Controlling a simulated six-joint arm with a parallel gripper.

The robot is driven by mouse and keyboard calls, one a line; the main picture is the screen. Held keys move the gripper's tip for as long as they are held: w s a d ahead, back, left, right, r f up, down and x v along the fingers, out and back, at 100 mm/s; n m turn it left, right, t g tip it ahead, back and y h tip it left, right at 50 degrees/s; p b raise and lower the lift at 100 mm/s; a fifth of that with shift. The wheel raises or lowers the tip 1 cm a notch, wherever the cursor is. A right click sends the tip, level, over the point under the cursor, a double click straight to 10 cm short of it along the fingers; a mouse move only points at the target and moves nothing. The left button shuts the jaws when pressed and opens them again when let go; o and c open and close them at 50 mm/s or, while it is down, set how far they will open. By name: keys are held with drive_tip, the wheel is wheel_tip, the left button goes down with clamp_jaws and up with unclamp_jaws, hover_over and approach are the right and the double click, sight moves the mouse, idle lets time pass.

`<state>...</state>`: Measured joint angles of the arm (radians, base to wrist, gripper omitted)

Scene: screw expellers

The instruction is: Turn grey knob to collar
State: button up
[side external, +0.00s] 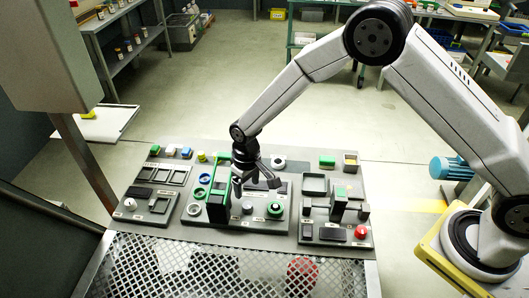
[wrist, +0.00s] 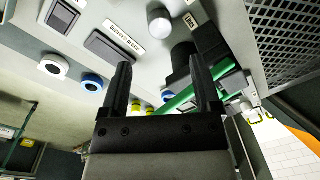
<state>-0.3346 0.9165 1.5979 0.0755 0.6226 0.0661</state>
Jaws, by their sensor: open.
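A grey knob (side external: 247,207) stands on the middle panel of the sloped console, between a black block and a green-ringed knob. A grey cylindrical knob also shows near the top centre of the wrist view (wrist: 159,22), beyond my fingertips; it looks like the same one. My gripper (side external: 257,184) is open above the middle panel, with its fingers apart and nothing visible between them. In the wrist view my gripper (wrist: 160,62) shows both dark fingers, apart from the knob. A white label lies beside the knob, but I cannot read it surely. I cannot identify a collar mark.
A black block (side external: 217,212) with a green bar (side external: 222,160) rises close left of my gripper; the bar passes behind one finger in the wrist view (wrist: 178,102). A green-ringed knob (side external: 275,209) lies right. A red knob (side external: 360,232) and a white knob (side external: 130,203) are farther away.

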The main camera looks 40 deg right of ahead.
sight(248, 204)
idle(0.3)
drive_tip(key=m, duration=0.3)
drive_tip(key=d+m+y, duration=0.1)
drive_tip(key=m, duration=0.1)
drive_tip(key=shift+s+f, duration=0.2)
drive_tip(key=shift+f, duration=0.05)
drive_tip(key=m+y, duration=0.1)
drive_tip(key=m, duration=0.3)
drive_tip(key=d+m+y, duration=0.1)
drive_tip(key=m, duration=0.3)
drive_tip(key=d+m+y, duration=0.1)
drive_tip(key=m, duration=0.4)
drive_tip(key=shift+w+f, duration=0.15)
drive_tip(key=shift+w, duration=0.05)
drive_tip(key=shift+a+f, duration=0.1)
drive_tip(key=shift+x, duration=3.8)
drive_tip(key=shift+s, duration=0.1)
clamp_jaws()
